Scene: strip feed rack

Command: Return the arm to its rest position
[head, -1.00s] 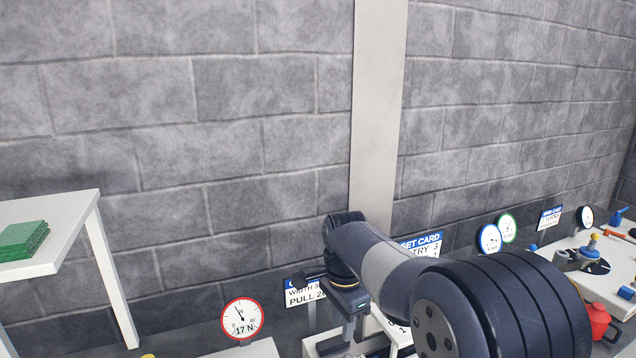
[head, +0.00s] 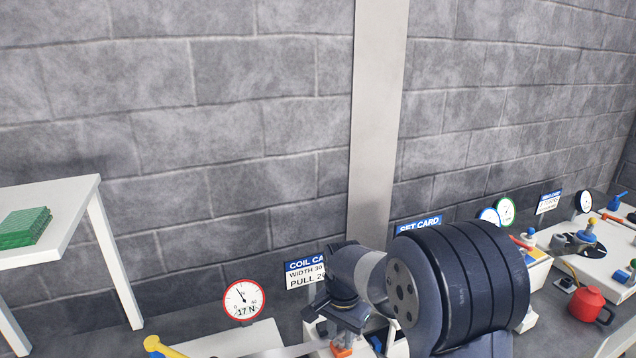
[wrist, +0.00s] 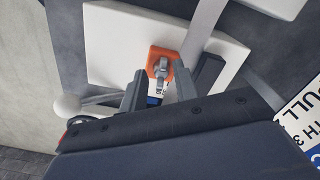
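My arm reaches from the lower right of the head view over the bench, with its large dark joint in front. My gripper (wrist: 176,68) shows in the wrist view with two fingers spread apart. An orange part with a grey lever (wrist: 160,66) lies beyond the gap between the fingers, on a white block (wrist: 120,45). I see nothing held, and whether a finger touches the part cannot be told. In the head view the gripper is low in the picture and mostly hidden by the wrist; an orange part (head: 342,351) shows beneath it.
A dial reading 17 N (head: 244,300) and a coil card (head: 304,274) stand near the wrist. A set card (head: 419,225) is behind the arm. A red pot (head: 588,304) stands at right. A white shelf (head: 60,235) with green sheets (head: 24,226) is at left.

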